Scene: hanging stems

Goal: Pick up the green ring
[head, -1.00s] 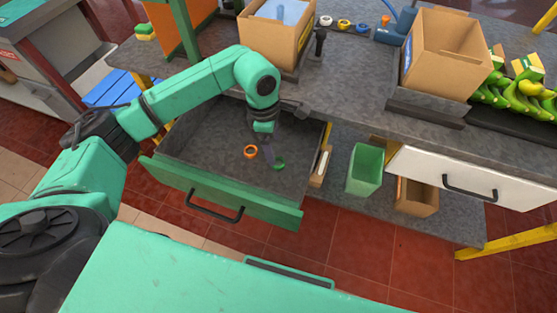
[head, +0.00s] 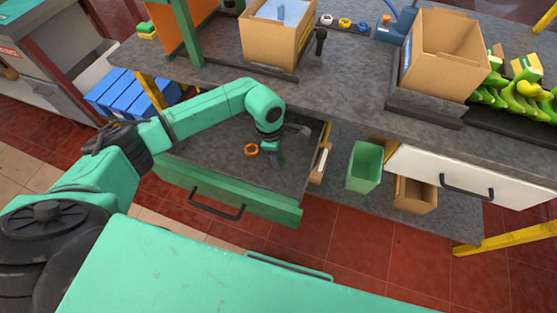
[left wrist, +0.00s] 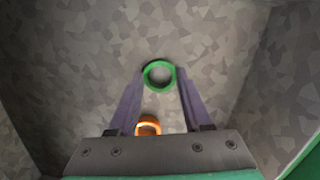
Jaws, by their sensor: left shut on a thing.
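The green ring (left wrist: 159,88) shows in the left wrist view between the two fingertips of my left gripper (left wrist: 159,75). The fingers touch it from both sides, and the gripper is shut on it, low inside the open drawer. In the head view my left gripper (head: 275,160) reaches down into the drawer and hides the green ring. My right gripper is not in view.
An orange ring (head: 251,150) lies on the drawer floor just left of the gripper. The open green-fronted drawer (head: 225,190) has walls close around the gripper. The worktop (head: 350,75) above carries cardboard boxes. A green bin (head: 364,167) stands to the right.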

